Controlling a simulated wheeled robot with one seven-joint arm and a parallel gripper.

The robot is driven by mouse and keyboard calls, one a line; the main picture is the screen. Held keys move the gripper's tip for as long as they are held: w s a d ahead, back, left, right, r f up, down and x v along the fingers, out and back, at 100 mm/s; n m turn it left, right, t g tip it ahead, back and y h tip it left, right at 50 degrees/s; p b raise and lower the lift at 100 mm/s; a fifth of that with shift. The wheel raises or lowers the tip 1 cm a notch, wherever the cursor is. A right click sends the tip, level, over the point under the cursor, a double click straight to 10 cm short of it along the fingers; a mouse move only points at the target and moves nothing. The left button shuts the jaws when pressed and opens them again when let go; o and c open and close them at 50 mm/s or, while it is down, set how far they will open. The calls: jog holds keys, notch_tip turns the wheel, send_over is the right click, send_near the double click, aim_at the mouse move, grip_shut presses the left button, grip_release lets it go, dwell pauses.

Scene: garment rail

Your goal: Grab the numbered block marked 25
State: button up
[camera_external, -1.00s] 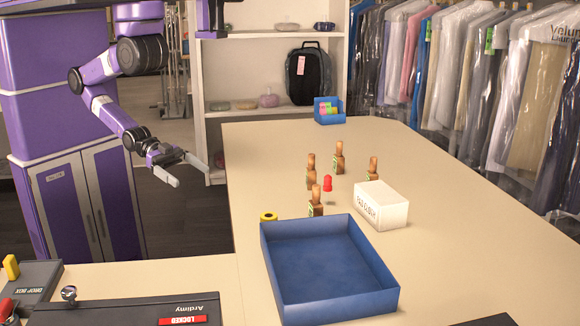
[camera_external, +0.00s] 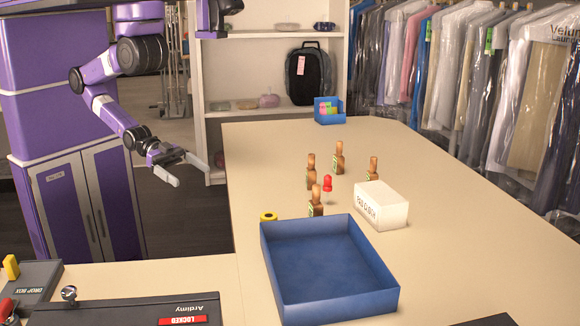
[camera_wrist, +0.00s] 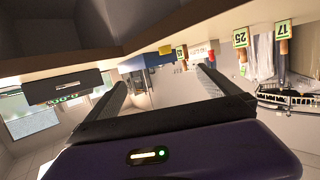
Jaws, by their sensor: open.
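The block marked 25 (camera_wrist: 240,38) shows its green number tag in the wrist view, at the upper right, with the picture turned over. Another tag beside it reads 17 (camera_wrist: 283,30). In the external view, several brown upright pieces with green tags stand on the counter, among them a near one (camera_external: 316,201), a left one (camera_external: 311,172), a far one (camera_external: 339,158) and a right one (camera_external: 373,170). Their numbers are too small to read there. My gripper (camera_external: 182,171) is open and empty, off the counter's left edge and well apart from the pieces.
A red pin-like piece (camera_external: 328,184) stands among the brown pieces. A white box (camera_external: 381,206) is to their right and a blue tray (camera_external: 380,300) in front. A yellow roll (camera_external: 268,217) sits behind the tray's left corner. The far counter (camera_external: 265,150) is mostly clear.

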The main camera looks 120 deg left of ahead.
dwell(0.3)
jog(key=c, duration=1.2)
